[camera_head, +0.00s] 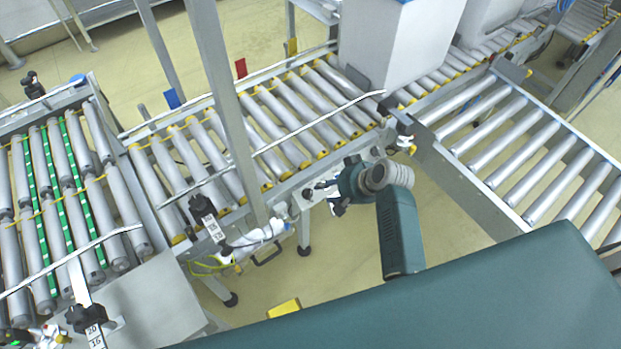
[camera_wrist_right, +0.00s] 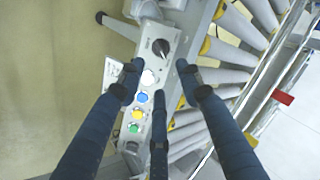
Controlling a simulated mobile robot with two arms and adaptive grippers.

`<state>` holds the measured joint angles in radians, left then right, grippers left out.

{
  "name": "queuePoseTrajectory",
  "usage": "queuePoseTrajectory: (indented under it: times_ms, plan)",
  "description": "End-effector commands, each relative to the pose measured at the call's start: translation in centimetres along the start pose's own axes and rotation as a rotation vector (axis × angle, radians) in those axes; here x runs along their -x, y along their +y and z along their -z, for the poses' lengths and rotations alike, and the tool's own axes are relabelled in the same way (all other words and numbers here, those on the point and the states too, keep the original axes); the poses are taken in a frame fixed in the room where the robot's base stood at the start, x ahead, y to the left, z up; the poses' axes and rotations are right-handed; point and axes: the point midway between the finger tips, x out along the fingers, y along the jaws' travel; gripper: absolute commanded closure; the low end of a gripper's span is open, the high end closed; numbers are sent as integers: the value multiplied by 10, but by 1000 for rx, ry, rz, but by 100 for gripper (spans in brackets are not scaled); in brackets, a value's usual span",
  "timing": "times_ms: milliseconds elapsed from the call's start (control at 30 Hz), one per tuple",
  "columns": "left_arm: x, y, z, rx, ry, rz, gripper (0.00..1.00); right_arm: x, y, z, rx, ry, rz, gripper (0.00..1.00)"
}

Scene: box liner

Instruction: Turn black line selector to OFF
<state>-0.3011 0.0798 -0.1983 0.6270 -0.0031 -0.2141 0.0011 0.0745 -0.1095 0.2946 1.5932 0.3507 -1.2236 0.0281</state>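The black line selector (camera_wrist_right: 162,48) is a round knob at the upper end of a grey control panel (camera_wrist_right: 157,64) in the right wrist view. Its setting and label are too small to read. My right gripper (camera_wrist_right: 158,72) is open, its dark fingers spread over the panel with their tips just below the knob in the picture. Nothing is between the fingers, and no contact with the knob shows. In the head view my right gripper (camera_head: 328,192) is beside the conveyor's front side rail, and the selector cannot be made out there. My left gripper is not in view.
Below the selector sit white (camera_wrist_right: 148,77), blue (camera_wrist_right: 142,97), yellow (camera_wrist_right: 137,114) and green (camera_wrist_right: 133,128) buttons, close to the fingers. The roller conveyor (camera_head: 283,118) runs beside the panel. A grey upright post (camera_head: 222,90) stands left of the gripper.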

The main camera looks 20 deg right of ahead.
Motion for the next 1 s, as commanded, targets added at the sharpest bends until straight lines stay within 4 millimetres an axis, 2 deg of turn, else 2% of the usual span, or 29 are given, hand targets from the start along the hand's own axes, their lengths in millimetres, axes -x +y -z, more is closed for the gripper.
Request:
queuePoseTrajectory:
  times_ms: [167,600,800,1000]
  plan:
    - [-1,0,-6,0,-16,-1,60,-15,1,-2,-3,-15,-1,65]
    - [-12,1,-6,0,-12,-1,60,-90,2,-3,-2,-12,-1,65]
    - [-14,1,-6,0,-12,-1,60,-106,2,-2,-2,-10,-2,65]
    - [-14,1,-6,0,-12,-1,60,-109,2,-3,-2,-10,-2,65]
